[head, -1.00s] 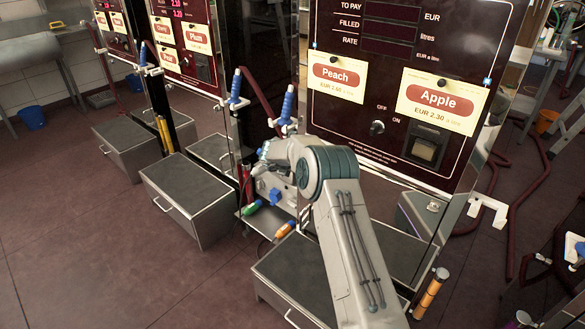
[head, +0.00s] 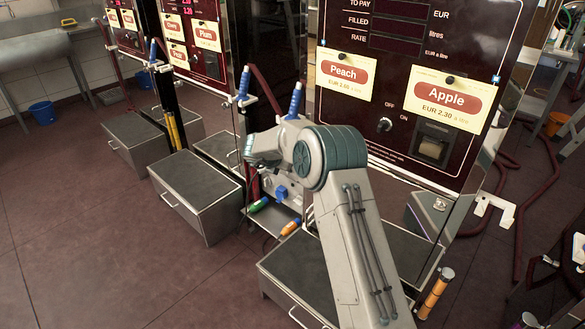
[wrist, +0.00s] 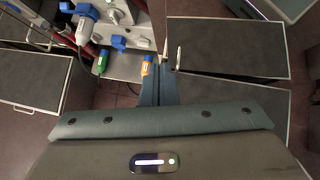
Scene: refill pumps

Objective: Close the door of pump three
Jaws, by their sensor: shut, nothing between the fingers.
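The nearest pump (head: 345,122) has a dark red front with Peach and Apple labels, a knob and a display. More pumps (head: 190,62) stand behind it to the left. No pump number is readable, so I cannot tell which is pump three, or see clearly how its door stands. My gripper shows in the wrist view, its blue-grey fingers (wrist: 157,82) together and empty. They lie over the gap between a small shelf (wrist: 125,68) and a dark-topped box (wrist: 228,45) with a metal handle (wrist: 179,58). In the head view my arm hides the fingers.
Dark-topped steel boxes (head: 195,185) stand before the pumps. Blue-handled nozzles (head: 295,100) hang beside the nearest pump. An orange-banded post (head: 434,292) stands at right.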

